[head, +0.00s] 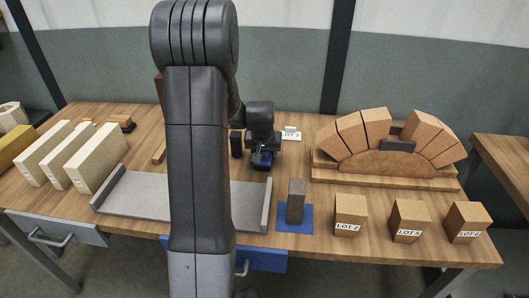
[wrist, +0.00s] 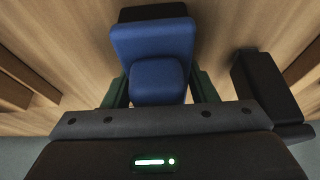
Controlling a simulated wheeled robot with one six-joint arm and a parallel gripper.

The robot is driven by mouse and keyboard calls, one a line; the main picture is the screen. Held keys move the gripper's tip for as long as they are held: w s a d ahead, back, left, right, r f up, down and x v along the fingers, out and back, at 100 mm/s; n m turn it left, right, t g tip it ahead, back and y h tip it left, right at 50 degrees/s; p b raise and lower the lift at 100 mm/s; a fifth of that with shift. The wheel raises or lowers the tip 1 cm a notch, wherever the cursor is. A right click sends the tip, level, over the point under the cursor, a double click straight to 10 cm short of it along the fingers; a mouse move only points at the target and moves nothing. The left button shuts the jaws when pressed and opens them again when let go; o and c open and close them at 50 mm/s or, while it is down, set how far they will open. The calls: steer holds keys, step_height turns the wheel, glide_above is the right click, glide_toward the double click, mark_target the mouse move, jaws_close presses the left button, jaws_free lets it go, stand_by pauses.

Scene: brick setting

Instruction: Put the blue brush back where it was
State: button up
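The blue brush (wrist: 152,42) is large in the wrist view, with a blue body, a rounded blue grip and a dark part at its far end. My gripper (wrist: 158,88) has its two dark green fingers on either side of the grip, seemingly touching it. In the head view the blue brush (head: 263,158) shows under my gripper (head: 262,150), at the back middle of the table. Whether the brush touches the table is unclear. My arm hides part of the table left of it.
A black block (wrist: 266,88) stands close beside my gripper. A grey tray (head: 140,193) lies left of centre. A grey block (head: 296,201) stands on a blue mat (head: 294,226). A brick arch (head: 385,165) and several labelled bricks (head: 350,215) fill the right.

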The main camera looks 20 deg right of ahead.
steer(key=shift+o, duration=1.4)
steer(key=shift+r, duration=0.15)
steer(key=shift+r, duration=0.25)
steer(key=v, duration=1.1)
steer(key=shift+s+a+r+p, duration=0.1)
steer(key=shift+a+r+p, duration=0.05)
steer(key=shift+r+p, duration=0.15)
